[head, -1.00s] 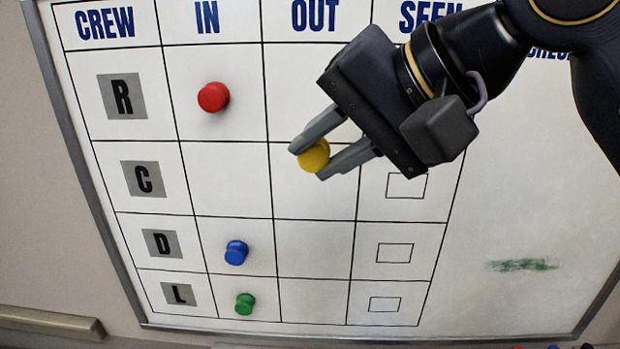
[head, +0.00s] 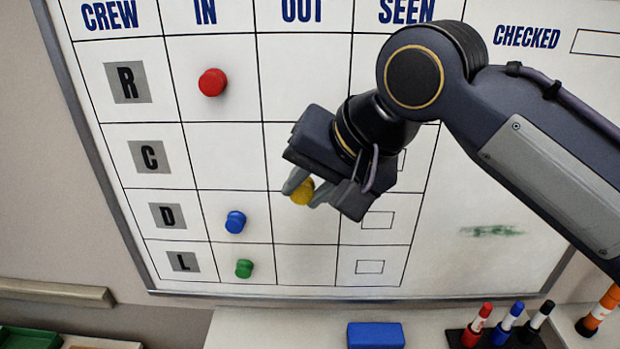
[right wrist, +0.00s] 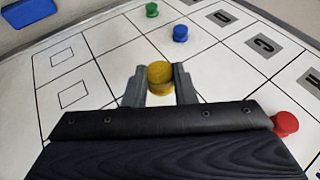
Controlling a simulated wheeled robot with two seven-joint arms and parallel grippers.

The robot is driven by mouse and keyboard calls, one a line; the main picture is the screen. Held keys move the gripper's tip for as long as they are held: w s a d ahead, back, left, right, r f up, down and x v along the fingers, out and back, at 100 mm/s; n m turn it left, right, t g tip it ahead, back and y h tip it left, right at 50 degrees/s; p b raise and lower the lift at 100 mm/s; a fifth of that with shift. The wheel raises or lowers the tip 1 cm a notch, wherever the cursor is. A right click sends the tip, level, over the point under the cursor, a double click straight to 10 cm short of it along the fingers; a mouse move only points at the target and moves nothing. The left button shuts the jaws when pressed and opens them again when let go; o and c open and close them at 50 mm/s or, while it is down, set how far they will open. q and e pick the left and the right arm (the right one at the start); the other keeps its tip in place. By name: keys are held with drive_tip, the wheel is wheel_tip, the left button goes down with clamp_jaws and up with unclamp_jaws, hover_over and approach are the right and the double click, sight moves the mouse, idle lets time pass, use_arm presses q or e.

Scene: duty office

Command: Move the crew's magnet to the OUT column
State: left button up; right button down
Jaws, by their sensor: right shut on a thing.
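The yellow magnet (head: 302,192) is held between the fingertips of my right gripper (head: 300,188). In the head view it shows over the OUT column, near the line between rows C and D. In the right wrist view the magnet (right wrist: 160,76) sits between the two fingers (right wrist: 160,88). I cannot tell whether it touches the whiteboard (head: 490,180). The IN column holds a red magnet (head: 212,83) in row R, a blue magnet (head: 235,222) in row D and a green magnet (head: 244,268) in row L. The IN cell of row C is empty. My left gripper is out of view.
Below the board, a ledge carries a blue eraser (head: 375,335) and a black holder with several markers (head: 508,322). An orange marker (head: 600,310) stands at the right. A green tray (head: 28,341) shows at lower left. A green smudge (head: 492,231) marks the board.

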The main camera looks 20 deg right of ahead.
drive_tip(key=w+d+p, duration=0.1)
drive_tip(key=w, duration=0.5)
drive_tip(key=shift+d, duration=0.35)
drive_tip(key=shift+s+r, duration=0.1)
idle(0.4)
drive_tip(key=shift+w+d+p, duration=0.1)
drive_tip(key=shift+w+p, duration=0.25)
idle(0.7)
drive_tip(key=c, duration=1.1)
unclamp_jaws()
drive_tip(key=shift+s+r, duration=0.1)
